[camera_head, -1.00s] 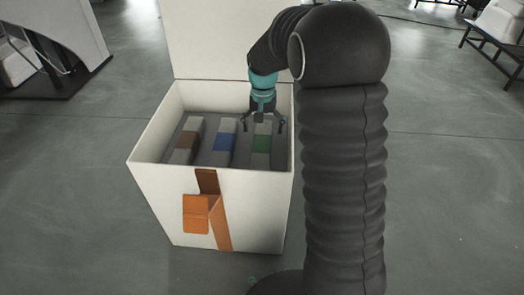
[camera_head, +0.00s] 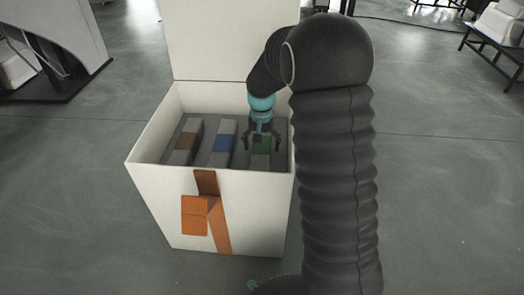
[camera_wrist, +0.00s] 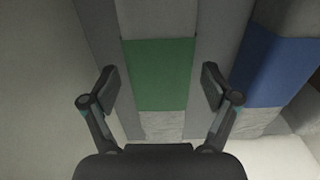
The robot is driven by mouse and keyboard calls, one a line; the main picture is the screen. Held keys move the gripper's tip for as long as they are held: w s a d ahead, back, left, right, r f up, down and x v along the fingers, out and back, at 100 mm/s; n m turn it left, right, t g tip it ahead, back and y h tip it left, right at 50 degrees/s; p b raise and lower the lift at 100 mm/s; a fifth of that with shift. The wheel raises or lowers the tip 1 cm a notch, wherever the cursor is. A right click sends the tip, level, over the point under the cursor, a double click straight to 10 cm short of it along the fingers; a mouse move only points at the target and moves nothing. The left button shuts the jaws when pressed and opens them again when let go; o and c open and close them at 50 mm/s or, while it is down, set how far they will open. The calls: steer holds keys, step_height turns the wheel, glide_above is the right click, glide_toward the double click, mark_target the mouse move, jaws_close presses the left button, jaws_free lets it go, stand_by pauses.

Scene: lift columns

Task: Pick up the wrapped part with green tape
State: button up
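The wrapped part with green tape (camera_head: 261,147) lies in the white box (camera_head: 205,188), the rightmost of three grey wrapped parts. In the wrist view its green band (camera_wrist: 160,74) fills the space ahead of and between my fingers. My gripper (camera_head: 262,146) is open, with one finger on each side of the part's width; the gripper also shows in the wrist view (camera_wrist: 158,88). I see gaps between the fingers and the part, so it is not held. My gripper hides some of the part in the head view.
The blue-taped part (camera_head: 223,143) lies to the left, also seen in the wrist view (camera_wrist: 278,70). The brown-taped part (camera_head: 187,141) is farther left. The box walls stand close around, with an open lid (camera_head: 215,40) behind.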

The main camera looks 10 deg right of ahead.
steer(key=shift+r, duration=0.1)
steer(key=c, duration=1.4)
